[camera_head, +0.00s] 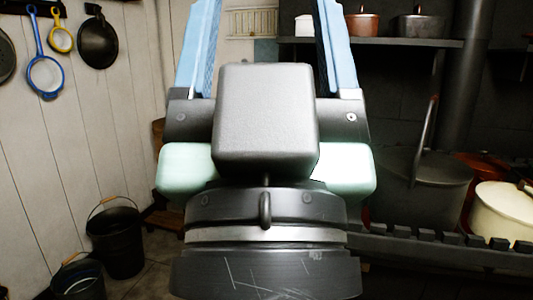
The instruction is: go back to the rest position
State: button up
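My gripper (270,35) fills the middle of the head view, close to the camera. Its two blue fingers point up and stand wide apart, one on each side. The gap between the fingers looks empty, with only the back wall and shelf showing through. The fingertips are cut off by the top edge of the picture or close to it. My wrist and a dark grey block hide the middle of the room behind.
Two black buckets (116,240) stand on the floor at lower left. A pan (98,42) and strainers (45,75) hang on the left wall. At right is a stove with a rail (440,250), a large dark pot (420,195) and a cream pot (502,212). A shelf (400,42) holds pots above.

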notch_tip(320, 180, up, 22)
jog(key=p, duration=2.1)
jog(key=shift+r, duration=0.25)
